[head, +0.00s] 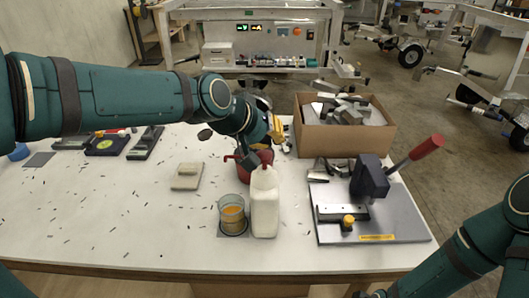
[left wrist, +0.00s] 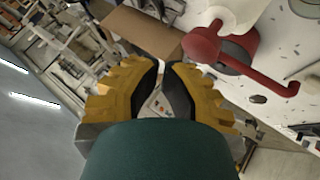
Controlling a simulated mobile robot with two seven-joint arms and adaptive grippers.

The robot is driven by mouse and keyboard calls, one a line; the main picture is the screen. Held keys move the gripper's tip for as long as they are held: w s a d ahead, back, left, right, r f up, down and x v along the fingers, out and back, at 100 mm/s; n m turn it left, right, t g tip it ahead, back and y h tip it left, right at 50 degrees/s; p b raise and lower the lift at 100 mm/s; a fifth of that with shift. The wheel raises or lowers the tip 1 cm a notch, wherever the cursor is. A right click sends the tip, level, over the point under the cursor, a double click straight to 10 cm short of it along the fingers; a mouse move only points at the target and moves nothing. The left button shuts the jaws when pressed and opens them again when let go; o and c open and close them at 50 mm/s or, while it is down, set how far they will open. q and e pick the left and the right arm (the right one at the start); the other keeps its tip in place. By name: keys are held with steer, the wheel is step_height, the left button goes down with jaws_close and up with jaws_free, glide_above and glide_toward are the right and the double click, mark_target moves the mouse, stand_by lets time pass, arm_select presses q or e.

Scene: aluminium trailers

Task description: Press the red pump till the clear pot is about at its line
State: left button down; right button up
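My right gripper (head: 372,293) barely shows at the bottom edge.
A cardboard box (head: 343,140) of metal parts stands behind right. A grey plate (head: 385,228) with a red-handled press is at the right. A beige block (head: 187,176) lies left of the pot. Small dark bits are scattered on the white table (head: 120,225), otherwise clear at front left.

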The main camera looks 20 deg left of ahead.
mark_target(270, 153)
arm_select(q)
steer(key=shift+f, duration=0.1)
stand_by(0.6)
steer(key=shift+f+b, duration=0.35)
steer(key=shift+b, duration=0.05)
steer(key=shift+f+b, duration=0.9)
steer(key=shift+f, duration=0.25)
stand_by(1.0)
steer(key=shift+r, duration=0.1)
stand_by(0.3)
steer(key=shift+r+p, duration=1.2)
steer(key=shift+r, duration=0.25)
step_height(270, 153, up, 5)
steer(key=p, duration=0.4)
steer(key=shift+r, duration=0.1)
